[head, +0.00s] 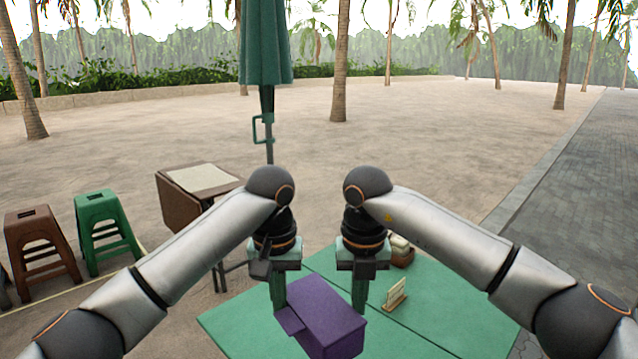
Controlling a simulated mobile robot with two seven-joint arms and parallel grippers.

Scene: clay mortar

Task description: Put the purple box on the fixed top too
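The purple box (333,318) is at the front middle, over the green table (445,297). I cannot tell whether it rests on the table or is lifted. My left gripper (279,291) points down at the box's left side, and my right gripper (359,292) points down at its far right side. The fingers look close to or touching the box. Their gaps are not clear. The small brown table (178,203) at the left has a fixed top with a pale mat (203,178) on it. One leaf hangs down at its left. My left arm hides part of this table.
A small wooden holder with pale cards (395,294) and a wooden caddy (402,256) stand on the green table at the right. A green umbrella (264,45) rises behind. A green stool (104,228) and a brown stool (40,245) stand at the left.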

